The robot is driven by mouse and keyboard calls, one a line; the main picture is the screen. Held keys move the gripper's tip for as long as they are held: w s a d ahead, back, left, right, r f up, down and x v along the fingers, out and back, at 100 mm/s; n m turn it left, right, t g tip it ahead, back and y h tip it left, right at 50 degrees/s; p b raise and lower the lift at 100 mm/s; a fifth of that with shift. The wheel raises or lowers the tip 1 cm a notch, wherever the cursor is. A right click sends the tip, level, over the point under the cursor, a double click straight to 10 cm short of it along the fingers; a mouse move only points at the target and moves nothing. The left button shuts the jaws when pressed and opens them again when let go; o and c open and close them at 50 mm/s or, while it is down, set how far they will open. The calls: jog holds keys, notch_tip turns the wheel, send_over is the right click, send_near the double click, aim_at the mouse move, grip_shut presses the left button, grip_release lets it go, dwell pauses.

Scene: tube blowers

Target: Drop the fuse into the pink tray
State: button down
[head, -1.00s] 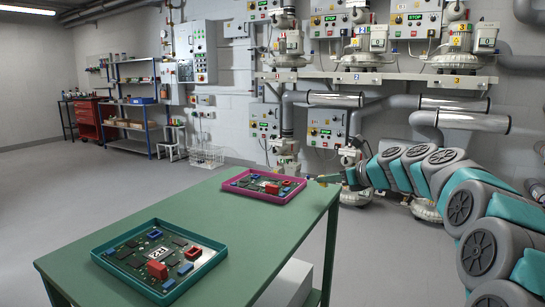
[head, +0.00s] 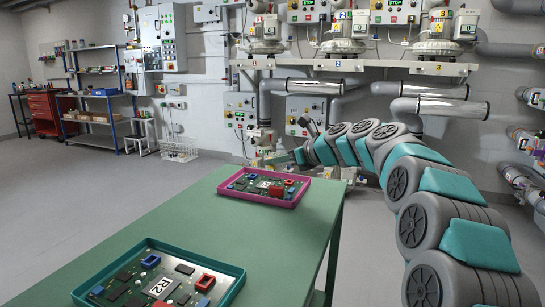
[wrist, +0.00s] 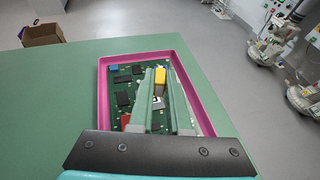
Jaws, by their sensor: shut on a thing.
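My gripper (wrist: 158,88) is shut on the fuse (wrist: 160,77), a small yellow piece between its fingertips in the wrist view. The pink tray (wrist: 103,105) lies beneath my gripper there, and the fuse appears over the tray's inside. A green circuit board with dark chips lies in the tray; my fingers hide part of it. In the head view the pink tray (head: 255,200) sits at the far end of the green table. My gripper (head: 286,160) is just above and behind it; the fuse is too small to make out.
A teal tray (head: 200,257) with another circuit board, marked R2, stands nearer on the green table (head: 285,240). The table's left side is bare. A brown box (wrist: 42,34) is on the floor beyond the table. Blowers and pipes line the back wall.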

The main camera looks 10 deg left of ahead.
notch_tip(320, 180, down, 4)
jog(key=shift+r+b, duration=0.1)
jog(key=shift+b, duration=1.05)
jog(key=shift+f+b, duration=0.55)
jog(key=shift+b, duration=0.45)
jog(key=c, duration=0.8)
grip_release()
jog(key=shift+r, duration=0.1)
jog(key=v, duration=0.7)
jog(key=shift+s+d+r, duration=0.15)
jog(key=shift+d, duration=0.15)
